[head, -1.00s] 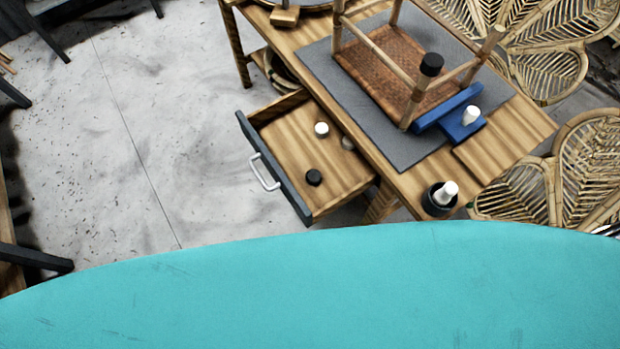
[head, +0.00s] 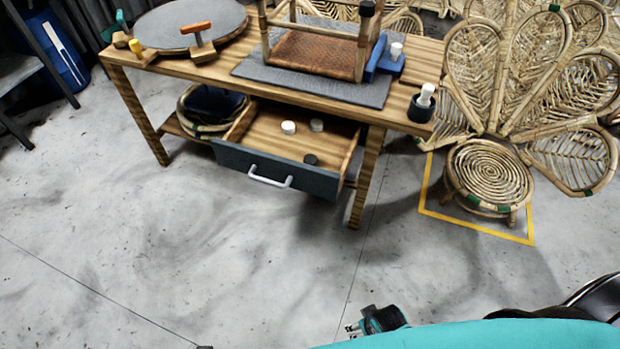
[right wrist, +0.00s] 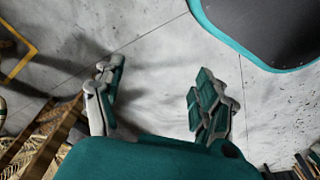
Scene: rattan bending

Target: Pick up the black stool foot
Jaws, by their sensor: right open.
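A black stool foot (head: 310,159) lies in the open drawer (head: 262,168) under the workbench, near the drawer's front right. A white foot (head: 288,127) and a duller, greyish one (head: 317,124) lie farther back in the drawer. An upturned stool (head: 315,52) stands on the bench with a black cap (head: 367,8) on one leg. My right gripper (head: 368,324) is low at the bottom of the head view, well in front of the drawer and apart from it. In the right wrist view it is open and empty (right wrist: 155,97) above the floor. My left gripper does not show.
The wooden workbench (head: 425,55) carries a grey mat (head: 250,68), a blue block (head: 388,64) and a dark cup (head: 420,107). A rattan chair (head: 490,175) stands at right inside yellow floor lines. The floor (head: 240,240) before the drawer is clear.

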